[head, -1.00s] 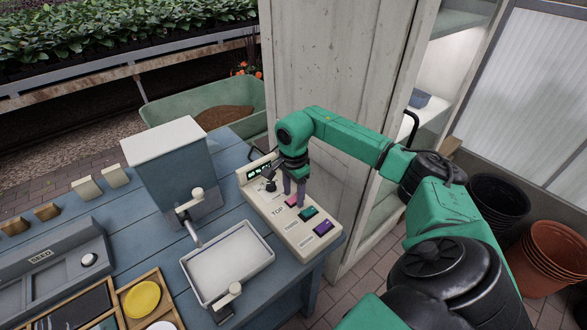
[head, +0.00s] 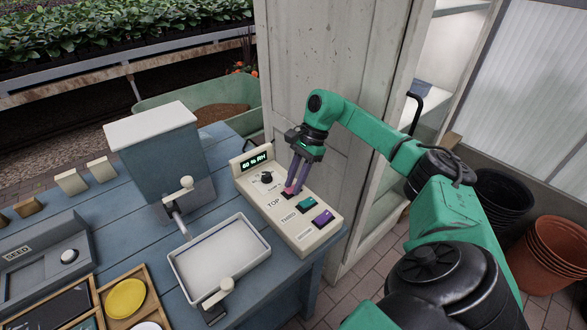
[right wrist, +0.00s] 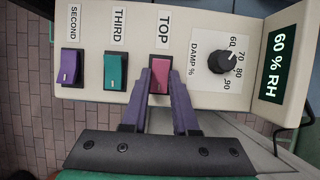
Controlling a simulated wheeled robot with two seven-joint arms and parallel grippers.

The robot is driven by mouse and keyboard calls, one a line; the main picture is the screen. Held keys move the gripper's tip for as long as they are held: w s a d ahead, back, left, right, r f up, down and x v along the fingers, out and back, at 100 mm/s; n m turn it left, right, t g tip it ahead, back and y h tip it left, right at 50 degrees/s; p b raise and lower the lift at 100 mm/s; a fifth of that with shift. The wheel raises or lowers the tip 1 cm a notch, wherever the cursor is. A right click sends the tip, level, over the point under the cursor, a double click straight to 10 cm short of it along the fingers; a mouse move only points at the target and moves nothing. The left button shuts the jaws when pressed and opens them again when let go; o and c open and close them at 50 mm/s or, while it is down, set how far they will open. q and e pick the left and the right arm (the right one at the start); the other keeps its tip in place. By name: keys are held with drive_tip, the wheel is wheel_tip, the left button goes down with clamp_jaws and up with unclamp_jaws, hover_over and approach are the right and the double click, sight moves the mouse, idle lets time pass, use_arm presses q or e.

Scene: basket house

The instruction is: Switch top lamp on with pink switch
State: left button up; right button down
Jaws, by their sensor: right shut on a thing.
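The cream control box (head: 322,238) stands at the right end of the blue table. Its pink switch (right wrist: 160,80), labelled TOP, shows between the fingers in the right wrist view. In the head view the fingers mostly hide it. My right gripper (head: 290,190) reaches down onto the box; in the right wrist view its purple fingers (right wrist: 160,92) flank the pink switch, shut on it. The teal switch (right wrist: 116,72), labelled THIRD, and the purple switch (right wrist: 71,67), labelled SECOND, sit beside it, clear of the fingers. No lamp and no left gripper are in view.
A black damp knob (right wrist: 222,60) and a 60 % RH display (right wrist: 280,62) are close to the right finger. A grey tray (head: 222,262) and a blue-grey hopper box (head: 163,160) stand left of the control box. A pale door (head: 345,80) rises behind.

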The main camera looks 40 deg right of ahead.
drive_tip(key=c, duration=0.7)
unclamp_jaws()
wheel_tip(320, 180, up, 20)
drive_tip(key=p, duration=0.4)
drive_tip(key=shift+r, duration=0.1)
